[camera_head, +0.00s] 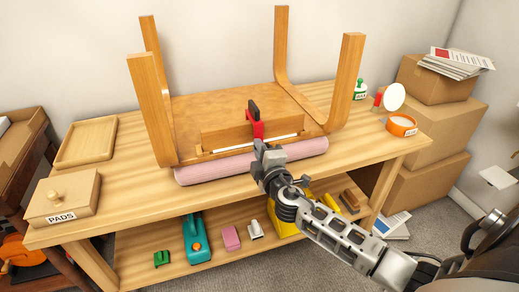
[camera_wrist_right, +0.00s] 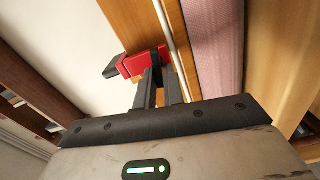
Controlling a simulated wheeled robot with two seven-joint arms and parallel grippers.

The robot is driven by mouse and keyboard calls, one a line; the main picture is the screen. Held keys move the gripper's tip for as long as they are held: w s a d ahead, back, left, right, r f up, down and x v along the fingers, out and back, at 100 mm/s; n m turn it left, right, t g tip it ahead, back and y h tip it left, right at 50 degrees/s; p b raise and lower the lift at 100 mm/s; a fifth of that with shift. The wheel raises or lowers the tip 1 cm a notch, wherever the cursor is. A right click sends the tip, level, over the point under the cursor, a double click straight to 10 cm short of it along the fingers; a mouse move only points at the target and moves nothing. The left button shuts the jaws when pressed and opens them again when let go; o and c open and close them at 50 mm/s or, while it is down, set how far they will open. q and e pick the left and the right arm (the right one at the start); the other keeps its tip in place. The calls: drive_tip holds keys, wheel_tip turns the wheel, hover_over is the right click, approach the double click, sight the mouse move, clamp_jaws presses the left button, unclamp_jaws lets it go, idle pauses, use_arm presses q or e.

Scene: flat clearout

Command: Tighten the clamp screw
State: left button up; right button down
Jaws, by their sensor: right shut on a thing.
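A red clamp (camera_head: 257,127) with a black upper end sits at the front edge of an upturned wooden chair (camera_head: 190,108), against an upright wooden strip (camera_head: 225,133). My right gripper (camera_head: 262,148) reaches it from the front and is shut on its near lower part. In the right wrist view the red clamp (camera_wrist_right: 138,64) lies at the fingertips (camera_wrist_right: 160,75), its black end pointing left. The fingers and the angle hide the screw, so I cannot tell how tight it is. My left gripper is not in view.
The chair lies legs-up on a workbench (camera_head: 135,165), by a pink roll (camera_head: 215,169). A PADS box (camera_head: 62,197) and a wooden tray (camera_head: 87,142) are left. Orange tape (camera_head: 401,126) is right. The lower shelf holds a teal tool (camera_head: 196,240). Cardboard boxes (camera_head: 430,125) stand right.

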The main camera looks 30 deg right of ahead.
idle(0.5)
drive_tip(key=c, duration=1.6)
unclamp_jaws()
drive_tip(key=shift+o, duration=0.2)
drive_tip(key=shift+s, duration=0.1)
drive_tip(key=b+v, duration=0.2)
drive_tip(key=v, duration=1.3)
drive_tip(key=shift+s, duration=0.45)
drive_tip(key=s+a+f+m+g+y+p, duration=0.1)
drive_tip(key=s+a+f+m+g+y, duration=0.2)
drive_tip(key=s+a+f+m+y, duration=0.1)
drive_tip(key=s+a+f+m+g+y, duration=0.3)
drive_tip(key=a+f+m, duration=0.4)
drive_tip(key=a, duration=0.4)
drive_tip(key=shift+s+a+f+m+g+y+p, duration=0.3)
drive_tip(key=shift+s+f+y+p, duration=0.25)
drive_tip(key=shift+s, duration=0.6)
